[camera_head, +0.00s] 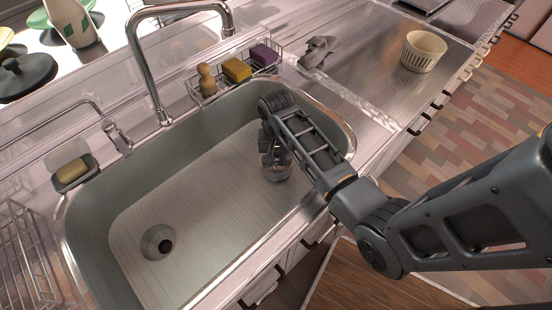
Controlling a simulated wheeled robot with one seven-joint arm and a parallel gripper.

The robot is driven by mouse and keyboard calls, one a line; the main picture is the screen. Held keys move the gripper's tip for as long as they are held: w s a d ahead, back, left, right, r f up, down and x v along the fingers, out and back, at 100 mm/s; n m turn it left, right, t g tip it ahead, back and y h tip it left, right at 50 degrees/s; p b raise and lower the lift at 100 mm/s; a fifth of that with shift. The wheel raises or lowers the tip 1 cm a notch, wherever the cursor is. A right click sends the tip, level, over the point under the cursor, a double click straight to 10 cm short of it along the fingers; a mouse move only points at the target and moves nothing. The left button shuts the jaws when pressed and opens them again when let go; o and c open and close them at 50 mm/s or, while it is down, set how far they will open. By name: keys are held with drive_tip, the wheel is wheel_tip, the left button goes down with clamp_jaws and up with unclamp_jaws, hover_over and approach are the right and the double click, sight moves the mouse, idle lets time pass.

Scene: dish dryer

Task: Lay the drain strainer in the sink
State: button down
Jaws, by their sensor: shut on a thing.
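The sink (205,200) is a wide metal basin with a ribbed pale floor. Its round drain hole (158,242) is at the near left of the floor. My gripper (268,142) points down inside the right part of the sink, well to the right of the drain. It is shut on a small, shiny, rounded metal thing, which appears to be the drain strainer (276,167). The strainer is low near the right end of the basin; I cannot tell whether it touches the floor. My arm's wrist hides much of the fingers.
A tall faucet (149,75) arches behind the sink. A wire caddy (212,92) with a brush and two sponges sits on the back rim. A soap dish (75,175) is at the left. A white basket (424,51) and grey cloth (318,50) rest on the right counter. The sink floor's middle is clear.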

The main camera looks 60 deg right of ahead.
sight(276, 160)
drive_tip(key=shift+f, duration=0.45)
drive_tip(key=c, duration=1)
unclamp_jaws()
drive_tip(key=shift+f, duration=0.15)
drive_tip(key=shift+o, duration=0.2)
wheel_tip(276, 160, up, 12)
drive_tip(key=shift+d+r, duration=0.2)
drive_tip(key=shift+w, duration=0.1)
